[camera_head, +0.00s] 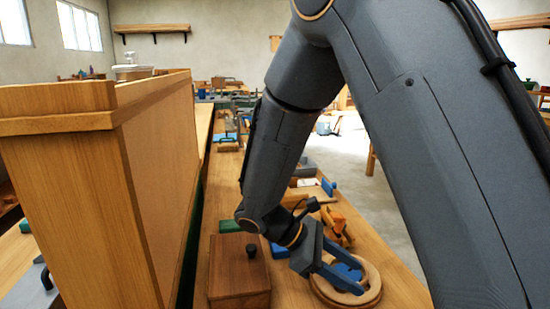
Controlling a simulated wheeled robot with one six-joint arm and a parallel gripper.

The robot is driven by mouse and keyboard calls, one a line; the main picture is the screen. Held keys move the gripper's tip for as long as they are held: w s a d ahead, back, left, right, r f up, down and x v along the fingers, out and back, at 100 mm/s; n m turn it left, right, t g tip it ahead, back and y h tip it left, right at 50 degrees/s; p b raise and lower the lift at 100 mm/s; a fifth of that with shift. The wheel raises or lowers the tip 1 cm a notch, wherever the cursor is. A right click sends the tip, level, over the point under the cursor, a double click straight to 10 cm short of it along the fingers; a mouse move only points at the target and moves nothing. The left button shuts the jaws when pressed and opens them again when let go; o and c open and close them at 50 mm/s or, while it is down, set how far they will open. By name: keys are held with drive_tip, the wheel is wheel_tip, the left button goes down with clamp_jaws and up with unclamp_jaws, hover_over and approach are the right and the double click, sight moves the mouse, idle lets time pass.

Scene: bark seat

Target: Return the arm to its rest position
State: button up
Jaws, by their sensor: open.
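My arm comes in from the top right and bends down over the wooden workbench (285,292). My gripper (359,281) is open, low over a round wooden ring (322,288) near the bench's front right edge. Its two blue-grey fingers point right and down across the ring. A blue piece (346,270) shows inside the ring, between the fingers. I cannot tell whether the fingers touch the ring or the blue piece. Parts of the bench behind the arm are hidden.
A brown wooden box (238,272) with a dark knob stands just left of my gripper. An orange-yellow tool (338,228) lies behind it. A tall wooden panel (158,180) rises at the left. Open floor (385,205) lies right of the bench.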

drive_tip(key=s+d+m+t+y, duration=0.1)
drive_tip(key=s+d+m+y, duration=0.1)
drive_tip(key=s+m+y, duration=0.7)
drive_tip(key=m+y, duration=0.1)
drive_tip(key=m, duration=0.5)
drive_tip(key=shift+s+d+t+y, duration=0.15)
drive_tip(key=shift+d+t+y, duration=0.15)
drive_tip(key=shift+d, duration=0.1)
